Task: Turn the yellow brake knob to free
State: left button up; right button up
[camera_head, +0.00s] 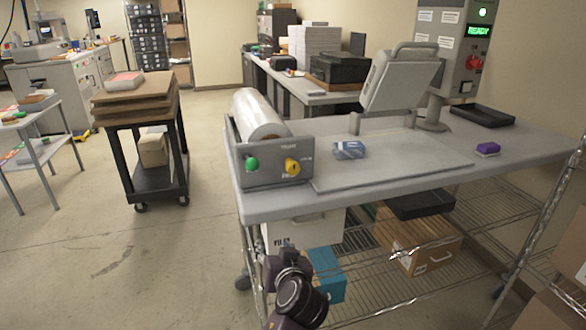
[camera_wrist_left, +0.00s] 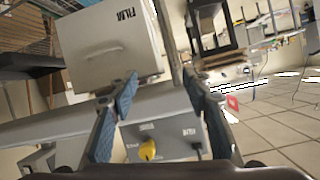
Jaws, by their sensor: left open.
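The yellow brake knob (camera_head: 292,166) is on the grey front panel (camera_head: 270,180) below the clear film roll, at the table's left end. Small lettering shows above and below it; I cannot tell which way it points. In the left wrist view the yellow knob (camera_wrist_left: 148,150) shows low in the picture between the fingers. My left gripper (camera_wrist_left: 160,88) is open with blue-grey pads, and nothing is between its pads. In the head view my left wrist (camera_head: 290,285) is below the panel, in front of the lower shelf; its fingers cannot be made out. My right gripper is not in view.
A green knob (camera_head: 252,164) is beside the yellow one. The clear film roll (camera_head: 258,115) lies behind the panel. A white film box (camera_wrist_left: 112,45) is under the table. A blue packet (camera_head: 349,150) and a purple block (camera_head: 487,149) lie on the tabletop. Floor at left front is clear.

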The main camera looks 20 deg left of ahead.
aim_at(294, 170)
pick_arm(q)
jog(key=w+d+r+t+y, duration=0.15)
jog(key=w+r, duration=0.25)
jog(key=r, duration=0.4)
jog(key=w+d+r+t+y, duration=0.1)
jog(key=w+d+r+t, duration=0.15)
jog(key=w+r, duration=0.35)
jog(key=p+x, duration=0.1)
jog(key=x, duration=0.1)
jog(key=r+p+x, duration=0.1)
jog(key=x, duration=0.2)
jog(key=shift+s+a, duration=0.15)
jog(key=shift+w+a+f+n+p, duration=0.1)
jog(key=shift+w+a+n+p, duration=0.25)
jog(key=shift+w, duration=0.2)
jog(key=shift+c, duration=0.3)
jog(key=c, duration=1.1)
